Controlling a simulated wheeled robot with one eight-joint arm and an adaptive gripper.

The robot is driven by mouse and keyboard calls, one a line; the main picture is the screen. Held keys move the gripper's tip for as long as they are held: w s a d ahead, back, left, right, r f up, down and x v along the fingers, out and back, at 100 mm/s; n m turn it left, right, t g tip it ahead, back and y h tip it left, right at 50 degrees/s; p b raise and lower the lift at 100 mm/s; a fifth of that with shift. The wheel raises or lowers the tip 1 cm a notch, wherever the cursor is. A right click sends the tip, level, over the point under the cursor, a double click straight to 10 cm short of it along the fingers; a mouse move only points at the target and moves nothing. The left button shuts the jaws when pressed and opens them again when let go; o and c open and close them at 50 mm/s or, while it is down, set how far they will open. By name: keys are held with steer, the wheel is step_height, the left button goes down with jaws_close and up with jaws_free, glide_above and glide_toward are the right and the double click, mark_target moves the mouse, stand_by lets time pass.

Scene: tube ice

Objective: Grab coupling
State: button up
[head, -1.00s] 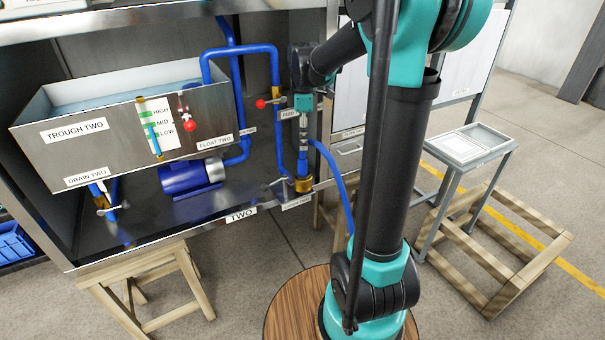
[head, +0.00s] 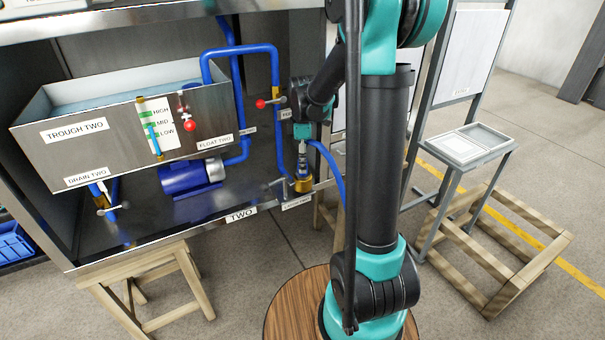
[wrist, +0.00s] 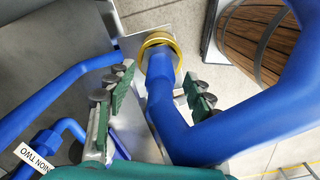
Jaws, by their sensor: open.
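The brass coupling (head: 303,185) sits at the lower end of a blue hose, by the front edge of the lower shelf. In the wrist view the coupling (wrist: 159,42) shows as a yellow ring around the blue hose end, ahead of the fingertips. My gripper (head: 303,150) points down just above the coupling in the head view. In the wrist view my gripper (wrist: 160,82) is open, with one finger on each side of the blue hose (wrist: 160,95). Gaps show between the fingers and the hose. The fingers are small and hard to make out in the head view.
The blue hose (head: 333,163) bends close to my gripper on the right. A vertical blue pipe (head: 279,135) with a red-knobbed valve (head: 261,104) stands to its left. A blue motor (head: 190,176) and the steel trough (head: 130,130) are further left.

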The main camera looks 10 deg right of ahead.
steer(key=shift+c, duration=0.2)
jaws_close()
stand_by(0.3)
